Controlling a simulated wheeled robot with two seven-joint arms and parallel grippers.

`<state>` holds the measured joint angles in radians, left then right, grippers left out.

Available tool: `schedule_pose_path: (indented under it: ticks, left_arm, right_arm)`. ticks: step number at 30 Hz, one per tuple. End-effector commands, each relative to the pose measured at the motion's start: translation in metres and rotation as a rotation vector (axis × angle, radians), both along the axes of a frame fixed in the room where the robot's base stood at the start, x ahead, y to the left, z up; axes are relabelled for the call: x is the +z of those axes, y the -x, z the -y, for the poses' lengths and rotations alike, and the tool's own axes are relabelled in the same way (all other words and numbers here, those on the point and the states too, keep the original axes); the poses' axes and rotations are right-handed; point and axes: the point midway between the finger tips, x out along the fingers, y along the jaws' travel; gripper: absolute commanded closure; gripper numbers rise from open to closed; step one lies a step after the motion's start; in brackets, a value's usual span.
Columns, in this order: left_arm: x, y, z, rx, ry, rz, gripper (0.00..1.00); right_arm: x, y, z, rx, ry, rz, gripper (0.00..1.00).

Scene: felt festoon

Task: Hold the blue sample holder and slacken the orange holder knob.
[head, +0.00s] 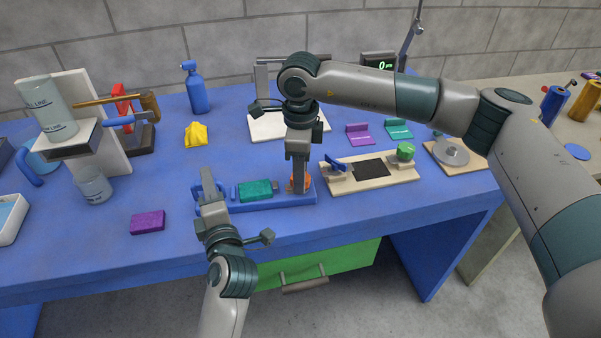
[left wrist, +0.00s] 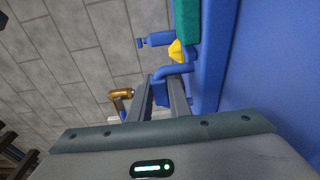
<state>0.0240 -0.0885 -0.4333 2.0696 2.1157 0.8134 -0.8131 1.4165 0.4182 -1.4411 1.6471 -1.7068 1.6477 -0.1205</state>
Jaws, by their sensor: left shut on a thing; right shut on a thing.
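The blue sample holder (head: 270,204) lies near the front edge of the blue table, with a teal block (head: 256,190) in its middle. My left gripper (head: 208,182) is shut on the handle at its left end. In the left wrist view the fingers (left wrist: 165,85) close around the blue handle (left wrist: 175,70). The orange holder knob (head: 292,184) is at the right end of the holder, mostly hidden behind the fingers. My right gripper (head: 299,180) comes down from above and is shut on the knob.
A beige board (head: 400,177) with a green knob (head: 405,151) stands close on the right. A purple block (head: 148,222) lies to the left. A yellow piece (head: 196,134) and a blue bottle (head: 196,88) stand behind. A green drawer (head: 335,266) is below the table edge.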

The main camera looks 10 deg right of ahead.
Motion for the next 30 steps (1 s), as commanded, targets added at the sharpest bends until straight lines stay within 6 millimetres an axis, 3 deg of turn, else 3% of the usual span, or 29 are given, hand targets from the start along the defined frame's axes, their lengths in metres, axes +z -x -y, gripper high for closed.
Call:
schedule_pose_path:
  ticks: [20, 21, 23, 30]
  left_arm:
    - [-0.0028, 0.0002, -0.0004, 0.001, -0.001, -0.005, 1.0]
    - [-0.0028, 0.0002, -0.0005, 0.001, -0.001, -0.005, 1.0]
    - [-0.0028, 0.0003, -0.0003, 0.001, -0.001, -0.005, 1.0]
    - [-0.0027, 0.0003, -0.0003, 0.001, 0.0, -0.005, 1.0]
  right_arm:
    - [0.0004, -0.0006, 0.0004, 0.087, 0.0, 0.002, 0.88]
    - [0.0004, -0.0006, 0.0004, 0.087, 0.0, 0.002, 0.59]
    - [0.0003, -0.0005, 0.0003, 0.087, 0.0, 0.001, 0.47]
    - [0.0, -0.0004, 0.0002, 0.087, 0.0, 0.001, 0.47]
